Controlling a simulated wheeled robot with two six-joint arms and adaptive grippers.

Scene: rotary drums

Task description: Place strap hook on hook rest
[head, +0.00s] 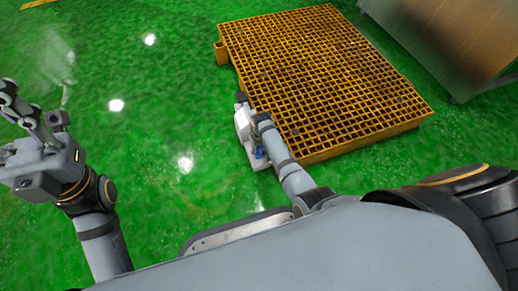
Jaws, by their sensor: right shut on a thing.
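My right gripper (242,102) is low beside the left edge of the yellow grated platform (306,158), at the far end of my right arm. It is shut on a small dark thing at its tip, which I take for the strap hook; its shape is too small and too covered to make out. A short yellow holder (221,53) sticks out at the platform's far left corner, beyond the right gripper and apart from it. It looks like the hook rest, but I cannot be sure. My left gripper (30,110) is raised at the left edge, its fingers apart and empty.
The platform's grid top is bare. A large metal cabinet or machine (450,40) stands at the upper right. The shiny green floor (150,130) is clear between my arms. A yellow floor marking (38,4) shows at the upper left.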

